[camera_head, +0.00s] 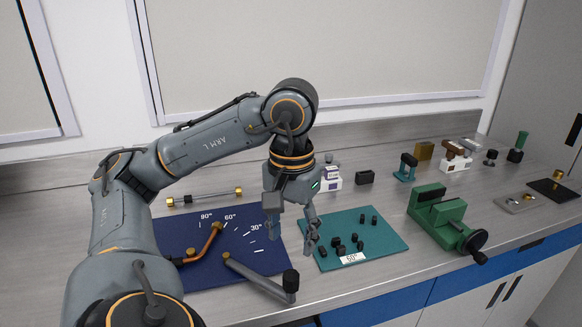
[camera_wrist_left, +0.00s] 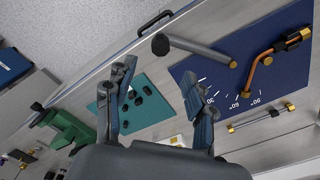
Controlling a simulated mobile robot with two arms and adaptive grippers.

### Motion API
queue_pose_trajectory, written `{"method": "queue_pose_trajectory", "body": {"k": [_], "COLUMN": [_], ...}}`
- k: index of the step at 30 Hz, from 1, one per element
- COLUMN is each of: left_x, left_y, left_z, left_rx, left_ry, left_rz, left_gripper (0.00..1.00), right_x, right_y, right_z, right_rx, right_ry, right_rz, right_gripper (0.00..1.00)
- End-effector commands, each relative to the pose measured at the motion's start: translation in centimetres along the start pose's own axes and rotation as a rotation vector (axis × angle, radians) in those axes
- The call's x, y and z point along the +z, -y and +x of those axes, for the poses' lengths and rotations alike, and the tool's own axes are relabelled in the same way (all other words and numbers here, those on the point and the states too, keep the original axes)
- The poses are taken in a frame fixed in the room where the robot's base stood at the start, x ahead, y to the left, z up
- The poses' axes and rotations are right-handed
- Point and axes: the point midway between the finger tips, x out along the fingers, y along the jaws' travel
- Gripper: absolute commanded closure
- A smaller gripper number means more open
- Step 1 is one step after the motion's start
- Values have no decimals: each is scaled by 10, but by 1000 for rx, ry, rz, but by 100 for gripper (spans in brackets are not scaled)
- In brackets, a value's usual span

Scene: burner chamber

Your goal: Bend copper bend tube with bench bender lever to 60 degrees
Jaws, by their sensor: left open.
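The copper bend tube (camera_head: 211,242) lies on the dark blue bender board (camera_head: 190,226), with a bend in it and one end pointing near the 60 mark. In the left wrist view the tube (camera_wrist_left: 257,70) is at the upper right. The grey bender lever (camera_head: 257,276) runs from its brass pivot toward the front right and ends in a black knob (camera_head: 290,281). The lever also shows in the left wrist view (camera_wrist_left: 205,54). My left gripper (camera_head: 291,242) is open and empty, pointing down above the gap between board and teal mat, behind the knob and apart from it. My right gripper is out of view.
A teal mat (camera_head: 385,225) with several small black parts and a label lies right of the board. A green vise (camera_head: 440,213) stands further right. A brass-ended rod (camera_head: 205,197) lies behind the board. Small blocks and fittings line the back. The bench's front edge is close.

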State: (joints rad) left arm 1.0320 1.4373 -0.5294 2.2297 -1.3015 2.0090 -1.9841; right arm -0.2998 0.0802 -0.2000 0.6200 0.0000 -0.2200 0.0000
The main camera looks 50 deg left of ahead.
Motion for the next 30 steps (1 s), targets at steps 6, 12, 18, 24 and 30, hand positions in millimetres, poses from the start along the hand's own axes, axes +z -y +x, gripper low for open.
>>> {"method": "queue_pose_trajectory", "body": {"k": [6,12,18,24,30], "left_x": [0,0,0,0,0], "left_y": [1,1,1,1,1], "left_z": [-8,-10,-11,-10,-10], "left_rx": [0,1,0,0,0], "left_ry": [-3,0,1,0,0], "left_rz": [-4,-5,-5,-5,-5], "left_gripper": [46,46,46,46,46], "right_x": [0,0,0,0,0], "right_y": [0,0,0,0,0], "right_z": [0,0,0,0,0], "right_rx": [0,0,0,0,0], "right_ry": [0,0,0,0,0], "right_rz": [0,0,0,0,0], "right_gripper": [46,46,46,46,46]}}
